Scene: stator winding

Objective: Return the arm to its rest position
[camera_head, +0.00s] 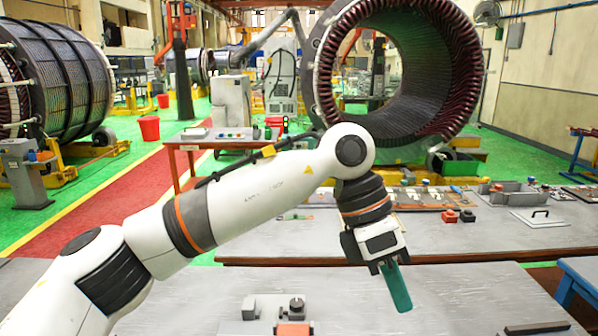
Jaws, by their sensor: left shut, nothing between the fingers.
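My left arm (270,185) comes in from the lower left, rises to a bent joint near the middle of the view, then drops down. My left gripper (398,292) hangs at the end of it, pointing down and slightly right, over the gap and the near table (460,305). It is shut and empty, with a long green piece showing at its tip. The tip appears clear of the tabletop, but the exact height cannot be told. My right gripper is out of view.
A large stator ring (325,75) stands behind the arm. A grey worktable (470,238) holds trays and small red and black parts. Small fixtures, including an orange block (293,329), sit on the near table. A blue frame (580,282) stands at right.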

